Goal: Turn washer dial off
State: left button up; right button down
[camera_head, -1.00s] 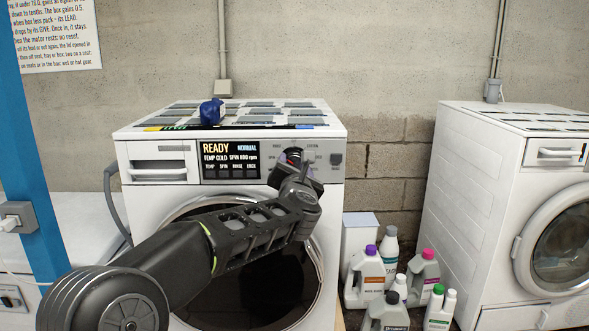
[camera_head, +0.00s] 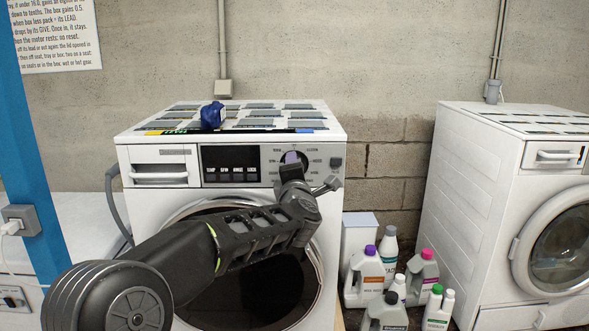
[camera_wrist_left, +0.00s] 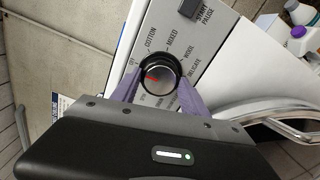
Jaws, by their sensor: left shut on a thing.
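The washer (camera_head: 163,208) stands in the middle of the head view, with its control panel along the upper front. Its dial (camera_wrist_left: 160,71) is a round silver knob with a black ring and a red mark on its left part, seen in the left wrist view. Printed labels such as Cotton, Mixed and Wool surround it. My left gripper (camera_head: 292,161) is at the dial, its two purple fingers on either side of the knob, shut on it. The washer's display (camera_head: 230,158) is dark, with only small button labels visible. My right gripper is not in view.
A blue cloth-like item (camera_head: 212,115) lies on the washer top. Several detergent bottles (camera_head: 366,275) stand at right on the floor beside a white box (camera_head: 358,236). A second washer (camera_head: 470,190) is farther right. A blue post (camera_head: 28,150) stands at left.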

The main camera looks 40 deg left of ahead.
pick_arm(q)
jog(key=shift+m, duration=0.4)
jog(key=o, duration=1.4)
jog(key=shift+c, duration=0.2)
jog(key=b+v, duration=0.1)
jog(key=v, duration=0.6)
jog(key=shift+s+d, duration=0.25)
jog(key=shift+d, duration=0.05)
